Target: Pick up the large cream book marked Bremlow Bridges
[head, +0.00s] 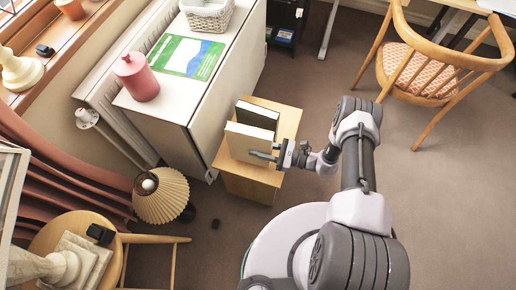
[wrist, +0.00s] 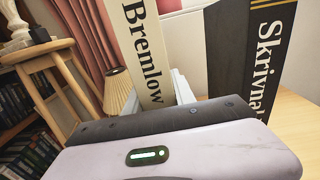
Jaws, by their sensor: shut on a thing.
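The large cream book (head: 246,143) stands upright on a small wooden stand (head: 285,124), in front of a black book (head: 258,114). In the wrist view its cream spine (wrist: 147,50) shows the black letters "Bremlow"; the lower part of the spine is hidden by my gripper. My gripper (head: 268,152) reaches in from the right at the cream book and is shut on it. The black book (wrist: 252,60), marked "Skrivna" with its end cut off, stands to the right in the wrist view, apart from the cream one there.
A white cabinet (head: 232,65) stands behind the stand, with a red canister (head: 137,77), a green and blue sheet (head: 186,55) and a white basket (head: 207,14) on top. A pleated lamp (head: 161,196) stands at left.

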